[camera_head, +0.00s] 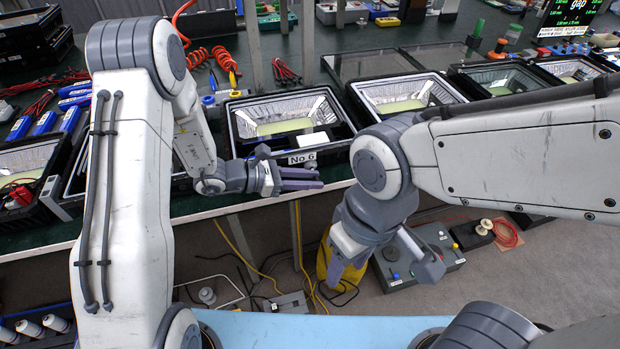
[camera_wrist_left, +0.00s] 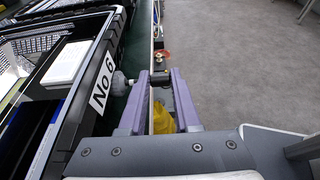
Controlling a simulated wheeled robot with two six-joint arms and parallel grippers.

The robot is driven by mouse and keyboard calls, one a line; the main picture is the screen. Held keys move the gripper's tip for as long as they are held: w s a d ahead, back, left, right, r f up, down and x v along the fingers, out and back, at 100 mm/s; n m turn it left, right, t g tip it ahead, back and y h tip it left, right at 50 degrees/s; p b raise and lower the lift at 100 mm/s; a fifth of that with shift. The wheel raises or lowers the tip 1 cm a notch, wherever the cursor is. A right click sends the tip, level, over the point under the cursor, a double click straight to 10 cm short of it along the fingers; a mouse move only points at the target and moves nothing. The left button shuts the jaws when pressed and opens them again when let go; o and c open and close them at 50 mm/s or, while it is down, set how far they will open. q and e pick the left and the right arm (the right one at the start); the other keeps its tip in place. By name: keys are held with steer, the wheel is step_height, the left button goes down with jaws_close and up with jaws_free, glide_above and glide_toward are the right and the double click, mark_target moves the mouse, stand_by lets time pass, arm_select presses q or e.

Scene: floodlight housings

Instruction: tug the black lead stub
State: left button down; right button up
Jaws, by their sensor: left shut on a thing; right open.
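The floodlight housing marked No 6 (camera_head: 340,143) is an open black case with a reflective inside, at the bench's front edge. Its label also shows in the left wrist view (camera_wrist_left: 101,85). A grey round cable fitting (camera_wrist_left: 119,82) sticks out of its front wall, beside my left gripper's near finger. My left gripper (camera_head: 318,179) lies along the front of this housing, its fingers close together; in the left wrist view (camera_wrist_left: 160,76) they point away. It is shut on the black lead stub, which the fingers largely hide. My right gripper (camera_head: 388,277) is open and empty, lower, in front of the bench.
More open housings (camera_head: 405,93) stand along the bench on both sides. A yellow bag (camera_head: 325,262) and a grey box with knobs (camera_head: 425,262) are on the floor below. Cables hang under the bench.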

arm_select(q)
steer(key=shift+s, duration=0.15)
steer(key=c, duration=0.5)
jaws_free()
steer(key=shift+c, duration=0.2)
steer(key=v, duration=1)
steer(key=s+d+r+m+g+y+p, duration=0.2)
steer(key=s+d+r+m+g, duration=0.2)
steer(key=s+m, duration=0.25)
steer(key=s+d+r+m+g+y+p, duration=0.2)
steer(key=s+d+r+m+g+p, duration=0.1)
steer(key=s+d+r+m+g, duration=0.25)
steer(key=s+a+r+m+t+y+p, duration=0.1)
steer(key=s+r+m+y, duration=0.3)
steer(key=m, duration=0.4)
steer(key=s+a+r+m+t+y+p, duration=0.2)
steer(key=s+r+m+t+y+p, duration=0.1)
steer(key=s+m, duration=0.4)
steer(key=shift+a+r+m+t+y+p, duration=0.25)
steer(key=shift+r+m+t+y+p, duration=0.35)
steer(key=shift+m, duration=0.4)
